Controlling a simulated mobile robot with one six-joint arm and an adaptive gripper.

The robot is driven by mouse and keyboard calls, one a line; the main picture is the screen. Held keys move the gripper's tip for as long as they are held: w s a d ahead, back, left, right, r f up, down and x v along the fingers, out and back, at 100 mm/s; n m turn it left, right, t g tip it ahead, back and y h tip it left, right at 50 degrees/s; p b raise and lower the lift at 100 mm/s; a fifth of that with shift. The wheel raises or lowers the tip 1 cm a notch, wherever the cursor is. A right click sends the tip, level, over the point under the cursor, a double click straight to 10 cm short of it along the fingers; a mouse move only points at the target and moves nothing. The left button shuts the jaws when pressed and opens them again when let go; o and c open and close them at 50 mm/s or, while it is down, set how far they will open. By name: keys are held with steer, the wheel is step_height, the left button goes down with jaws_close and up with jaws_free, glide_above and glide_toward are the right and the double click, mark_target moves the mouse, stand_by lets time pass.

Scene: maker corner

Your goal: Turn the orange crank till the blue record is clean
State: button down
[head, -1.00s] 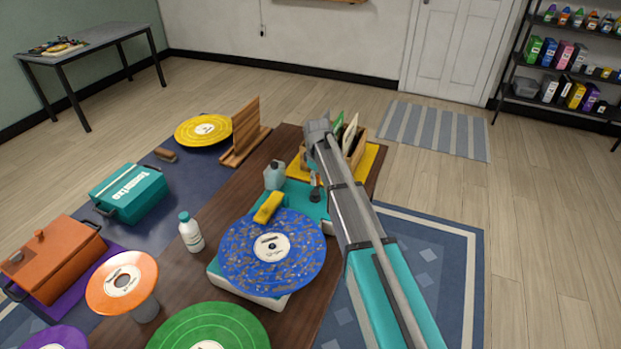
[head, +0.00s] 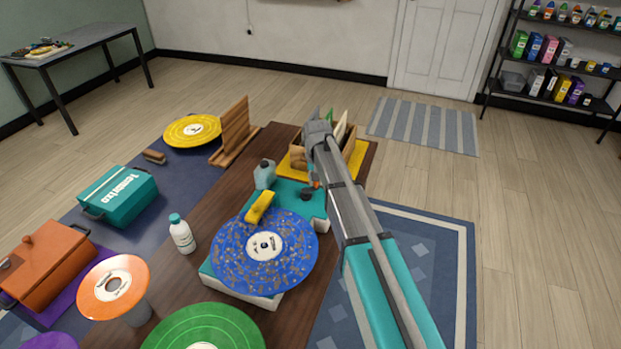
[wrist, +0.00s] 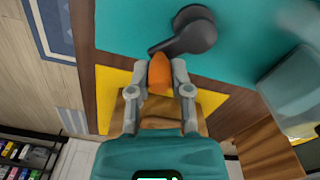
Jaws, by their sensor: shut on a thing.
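The blue record (head: 285,262) lies flat on the teal and white machine (head: 238,290) in the head view. Brown specks are spread over much of it, around a white label. A yellow pad (head: 259,206) is at its far edge. The orange crank handle (wrist: 160,76) shows in the wrist view, with its dark arm and hub (wrist: 192,32) on the teal deck beside it. My gripper (wrist: 160,70) is shut on the orange handle, one finger on each side. In the head view my arm partly hides the gripper and crank.
A wooden crate (head: 347,150) on a yellow mat is close beyond my gripper. A green record (head: 205,328) lies nearer. Floor at right is clear.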

steer(key=m, duration=0.1)
steer(key=s+m, duration=0.1)
steer(key=m, duration=0.2)
steer(key=shift+s+d+m, duration=0.25)
steer(key=shift+s+m, duration=0.05)
steer(key=shift+s, duration=0.05)
steer(key=shift+s+m, duration=0.25)
steer(key=shift+m, duration=0.5)
steer(key=shift+s+m, duration=0.2)
steer(key=shift+m, duration=0.55)
steer(key=shift+a, duration=0.1)
steer(key=c, duration=0.5)
jaws_free()
steer(key=shift+f, duration=0.1)
steer(key=shift+c, duration=0.2)
